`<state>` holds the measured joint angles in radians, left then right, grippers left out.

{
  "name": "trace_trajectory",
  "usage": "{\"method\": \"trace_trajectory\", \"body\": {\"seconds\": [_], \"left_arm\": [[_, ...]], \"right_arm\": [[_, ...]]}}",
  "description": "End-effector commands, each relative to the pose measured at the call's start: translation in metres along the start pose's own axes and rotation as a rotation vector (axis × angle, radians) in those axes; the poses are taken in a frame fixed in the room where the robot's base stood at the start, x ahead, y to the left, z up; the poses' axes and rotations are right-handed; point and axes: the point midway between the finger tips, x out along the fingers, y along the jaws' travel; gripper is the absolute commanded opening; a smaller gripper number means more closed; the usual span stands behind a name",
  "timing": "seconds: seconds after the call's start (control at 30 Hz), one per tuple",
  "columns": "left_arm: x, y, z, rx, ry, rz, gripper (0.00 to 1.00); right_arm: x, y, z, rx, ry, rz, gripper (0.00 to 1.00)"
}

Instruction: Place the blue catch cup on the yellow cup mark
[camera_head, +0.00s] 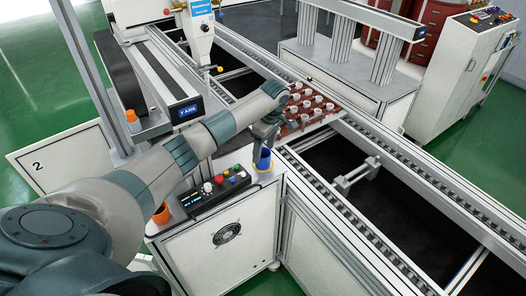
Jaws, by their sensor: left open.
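The small blue catch cup (264,159) stands upright at the right end of the white cabinet top, beside the control box. A little yellow (256,168) shows around the cup's base; most of the yellow mark is hidden under or behind the cup, so I cannot tell how well the cup is centred. My left gripper (263,142) points down just above the cup, with its open fingers close to the rim. I cannot tell whether they touch it. My right gripper is not in view.
A control box (215,190) with coloured knobs sits left of the cup. An orange cup (161,213) stands at the cabinet's left end. Behind my gripper, a red tray (330,118) of small pots rests on the conveyor (385,225). The Y-axis gantry (185,110) stands left.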

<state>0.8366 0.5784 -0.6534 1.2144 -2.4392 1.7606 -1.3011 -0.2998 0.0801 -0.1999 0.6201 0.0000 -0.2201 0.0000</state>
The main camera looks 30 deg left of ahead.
Motion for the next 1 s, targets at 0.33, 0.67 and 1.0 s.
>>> {"method": "trace_trajectory", "body": {"seconds": [0.33,0.67,1.0], "left_arm": [[-0.066,0.000,-0.001,0.001,0.001,0.001,0.63],[-0.084,0.000,0.000,0.000,0.000,-0.001,0.63],[-0.083,0.000,0.000,0.000,0.000,-0.001,0.63]], "right_arm": [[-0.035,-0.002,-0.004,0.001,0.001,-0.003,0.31],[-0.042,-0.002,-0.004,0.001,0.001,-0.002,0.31],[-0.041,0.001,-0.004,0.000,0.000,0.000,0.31]]}}
